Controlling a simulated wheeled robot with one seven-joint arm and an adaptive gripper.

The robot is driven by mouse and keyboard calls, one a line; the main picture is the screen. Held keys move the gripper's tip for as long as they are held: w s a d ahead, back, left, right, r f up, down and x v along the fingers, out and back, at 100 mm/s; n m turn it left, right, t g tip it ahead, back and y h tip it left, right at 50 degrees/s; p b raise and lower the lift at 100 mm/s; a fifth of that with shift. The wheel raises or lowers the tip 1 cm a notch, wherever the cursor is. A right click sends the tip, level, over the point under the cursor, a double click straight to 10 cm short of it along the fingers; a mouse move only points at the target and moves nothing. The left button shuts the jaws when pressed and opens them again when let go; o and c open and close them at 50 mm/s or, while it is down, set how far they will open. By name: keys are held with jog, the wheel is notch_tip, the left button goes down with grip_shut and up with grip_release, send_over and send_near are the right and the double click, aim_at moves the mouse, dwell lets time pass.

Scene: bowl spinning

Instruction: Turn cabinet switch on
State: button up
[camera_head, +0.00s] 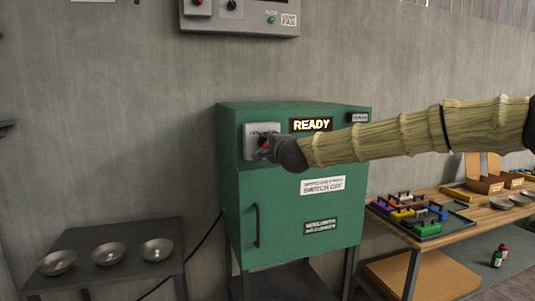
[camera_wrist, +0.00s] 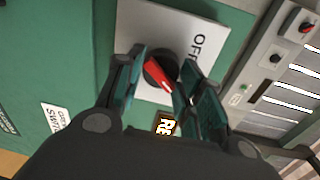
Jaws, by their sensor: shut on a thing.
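The green cabinet (camera_head: 290,215) stands against the wall in the head view. Its switch is a round black knob with a red bar on a light grey plate (camera_head: 262,128) at the upper left of the front. A lit "READY" sign (camera_head: 311,125) glows right of the switch.
A grey control box (camera_head: 240,18) hangs on the wall above. A dark table (camera_head: 75,250) with metal bowls stands left. A wooden bench (camera_head: 450,222) with a tool tray (camera_head: 455,222) and cardboard boxes stands right. A cabinet door handle (camera_head: 257,226) juts out below the switch.

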jog(key=shift+d+m+b, duration=0.1)
jog(key=shift+m+b, duration=0.5)
jog(key=shift+m, duration=0.2)
jog(key=o, duration=1)
jog(key=f+v, duration=0.1)
jog(key=v, duration=1.1)
jog(key=shift+r, duration=0.5)
jog(key=shift+d+f, duration=0.1)
